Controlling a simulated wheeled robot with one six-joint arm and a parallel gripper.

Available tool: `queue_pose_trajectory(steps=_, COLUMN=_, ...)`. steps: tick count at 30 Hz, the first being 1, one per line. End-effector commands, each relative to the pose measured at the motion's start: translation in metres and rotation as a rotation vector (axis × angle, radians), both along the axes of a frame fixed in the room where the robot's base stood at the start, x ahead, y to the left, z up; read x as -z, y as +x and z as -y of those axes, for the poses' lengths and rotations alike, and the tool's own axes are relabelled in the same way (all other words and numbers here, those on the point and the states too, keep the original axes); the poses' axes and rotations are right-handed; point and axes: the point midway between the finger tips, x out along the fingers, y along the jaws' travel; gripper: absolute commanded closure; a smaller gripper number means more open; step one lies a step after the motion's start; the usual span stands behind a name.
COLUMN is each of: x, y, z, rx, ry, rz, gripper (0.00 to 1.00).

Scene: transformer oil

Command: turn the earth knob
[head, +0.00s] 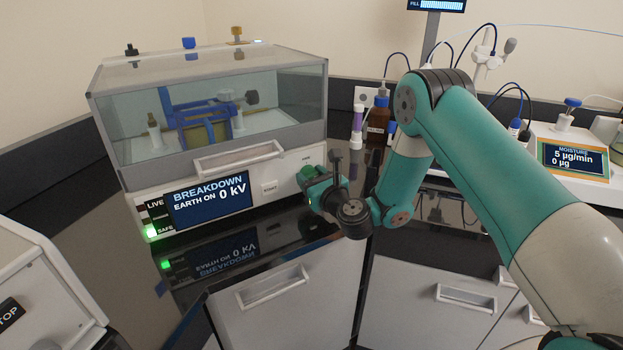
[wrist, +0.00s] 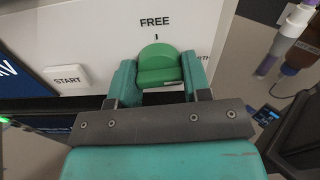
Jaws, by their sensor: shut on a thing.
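The earth knob (wrist: 159,64) is green and round with a raised grip bar, on the white front panel of the breakdown tester (head: 228,190). My gripper (wrist: 160,82) is shut on the knob, one finger on each side of its bar. The word FREE and a short mark stand just above the knob; a label to its right is partly hidden by a finger. In the head view my gripper (head: 312,185) is at the right end of the panel and hides most of the knob. The tester's display (head: 208,200) reads BREAKDOWN, EARTH ON, 0 kV.
A green lamp (head: 151,231) glows beside SAFE. The START button (wrist: 67,81) is left of the knob. The glossy black bench is clear in front.

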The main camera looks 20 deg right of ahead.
Motion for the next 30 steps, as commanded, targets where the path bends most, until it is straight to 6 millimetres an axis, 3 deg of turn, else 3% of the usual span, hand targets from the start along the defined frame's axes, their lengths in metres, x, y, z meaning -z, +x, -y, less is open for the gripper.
queue_pose_trajectory(steps=30, x=-0.0006, y=0.0009, z=0.0008, rx=0.001, ry=-0.898, rz=0.223, gripper=0.79)
